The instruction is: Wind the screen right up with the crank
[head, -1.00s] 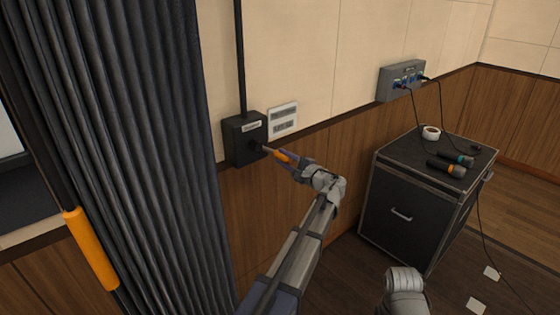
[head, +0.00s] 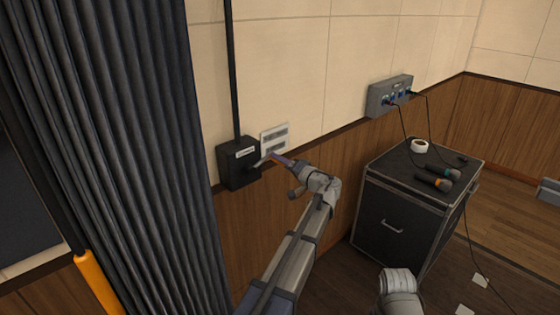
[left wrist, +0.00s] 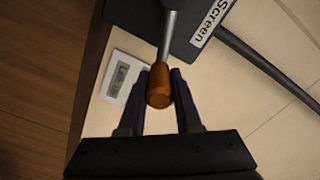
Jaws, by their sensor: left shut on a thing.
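The black crank box (head: 236,165), labelled "Screen" in the left wrist view (left wrist: 175,35), is fixed on the wall right of the curtain. Its grey metal crank arm (left wrist: 169,38) ends in an orange handle (left wrist: 159,85). My left gripper (head: 276,158) is at the crank, right of the box. In the left wrist view its dark fingers (left wrist: 161,98) are shut around the handle, one on each side. In the head view the handle is mostly hidden by the gripper. My right gripper is out of view. I cannot make out the screen itself for certain.
A dark pleated curtain (head: 120,150) hangs close on the left, with an orange-sleeved pole (head: 97,283) before it. A white wall plate (head: 275,138) is beside the box. A black case (head: 400,215) with microphones and tape stands right. A grey socket box (head: 390,97) has cables.

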